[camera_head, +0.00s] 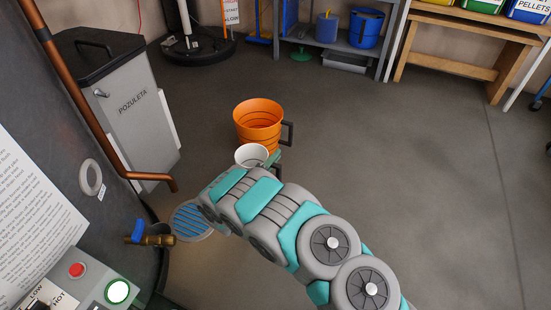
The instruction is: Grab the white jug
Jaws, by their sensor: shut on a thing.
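The white jug (251,154) shows its open round rim just beyond the end of my arm; its lower part is hidden behind the arm. My gripper (272,160) is at the jug's right side, mostly hidden by my own arm links, with only a bit of it showing by a dark handle. It is shut on the jug. An orange jug (258,122) with a dark handle on its right stands right behind the white jug.
A round drain grate (190,221) with blue slats lies left of my arm, below a copper pipe (150,177) and a brass tap (150,239). A grey bin (125,105) stands at the left. Shelves (330,50) line the back. The floor to the right is clear.

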